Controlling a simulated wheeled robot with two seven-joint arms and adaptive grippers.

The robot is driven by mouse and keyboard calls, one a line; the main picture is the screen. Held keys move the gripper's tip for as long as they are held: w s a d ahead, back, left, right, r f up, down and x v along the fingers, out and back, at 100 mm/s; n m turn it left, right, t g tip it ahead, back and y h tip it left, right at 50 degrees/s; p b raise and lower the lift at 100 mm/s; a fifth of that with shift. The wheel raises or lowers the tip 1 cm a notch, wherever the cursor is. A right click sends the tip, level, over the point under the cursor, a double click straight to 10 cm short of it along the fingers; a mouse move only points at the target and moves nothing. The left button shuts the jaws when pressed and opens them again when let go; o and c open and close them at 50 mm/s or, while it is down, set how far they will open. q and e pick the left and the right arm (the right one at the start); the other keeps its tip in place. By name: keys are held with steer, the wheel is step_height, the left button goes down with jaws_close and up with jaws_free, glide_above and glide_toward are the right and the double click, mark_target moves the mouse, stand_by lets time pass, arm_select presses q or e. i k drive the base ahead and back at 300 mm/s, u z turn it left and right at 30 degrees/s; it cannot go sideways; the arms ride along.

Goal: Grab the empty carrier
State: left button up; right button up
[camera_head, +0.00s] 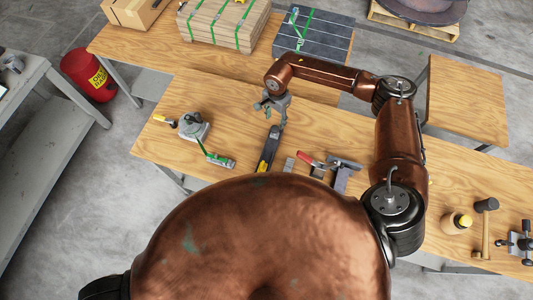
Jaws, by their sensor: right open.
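My right gripper (273,108) is open and empty above the middle of the wooden workbench (235,100), its fingers pointing down. Below it lies a long black and yellow tool (268,150), apart from the fingers. I cannot make out with certainty which thing is the empty carrier. A grey metal device (193,127) with a yellow-tipped lever and a green strap end sits on the bench to the left of the gripper. My left gripper is not in view. My own copper body hides the bench's near middle.
A red-handled clamp (338,166) lies right of the black tool. A red drum (88,74) is on the floor at left.

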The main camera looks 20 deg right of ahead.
mark_target(262, 168)
steer(key=k, duration=2)
